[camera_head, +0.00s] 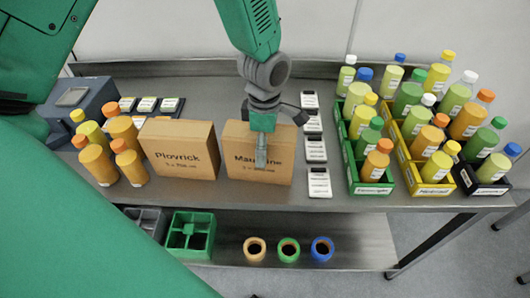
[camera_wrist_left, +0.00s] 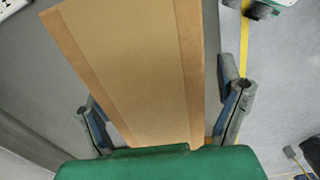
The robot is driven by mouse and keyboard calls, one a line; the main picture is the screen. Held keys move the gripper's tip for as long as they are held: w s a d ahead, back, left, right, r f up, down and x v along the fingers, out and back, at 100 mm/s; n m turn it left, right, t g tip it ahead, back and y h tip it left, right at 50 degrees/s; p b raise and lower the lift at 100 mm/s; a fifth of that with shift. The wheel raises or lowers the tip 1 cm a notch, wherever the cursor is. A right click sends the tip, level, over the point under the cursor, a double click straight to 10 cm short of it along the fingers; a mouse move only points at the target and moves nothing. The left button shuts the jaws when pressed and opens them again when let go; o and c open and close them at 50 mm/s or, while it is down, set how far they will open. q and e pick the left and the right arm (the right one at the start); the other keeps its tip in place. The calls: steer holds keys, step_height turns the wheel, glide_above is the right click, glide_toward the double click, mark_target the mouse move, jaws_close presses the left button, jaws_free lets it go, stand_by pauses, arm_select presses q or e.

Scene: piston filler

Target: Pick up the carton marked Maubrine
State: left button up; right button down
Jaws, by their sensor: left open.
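The carton marked Maubrine (camera_head: 240,163) is a brown box upright on the grey bench, right of the Plovrick carton (camera_head: 176,153). My left gripper (camera_head: 262,152) is in front of and over it, covering the middle of its printed name. In the left wrist view the carton (camera_wrist_left: 140,70) runs between the two spread fingers of the left gripper (camera_wrist_left: 165,118). One finger is on each side, with a visible gap at the right finger; contact at the left finger is unclear. My right gripper is not in view.
White-labelled cards (camera_head: 317,150) lie right of the carton. Beyond them stand a green crate (camera_head: 372,188) and a yellow crate (camera_head: 432,188) of bottles. Orange bottles (camera_head: 98,163) stand left.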

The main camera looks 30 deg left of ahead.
arm_select(q)
steer(key=shift+a+f, duration=0.7)
steer(key=shift+a, duration=0.2)
steer(key=shift+s+a, duration=0.1)
steer(key=c, duration=1.4)
steer(key=shift+d, duration=0.2)
steer(key=shift+c, duration=0.9)
steer(key=shift+d+r, duration=0.1)
steer(key=shift+d, duration=0.35)
steer(key=shift+c, duration=0.2)
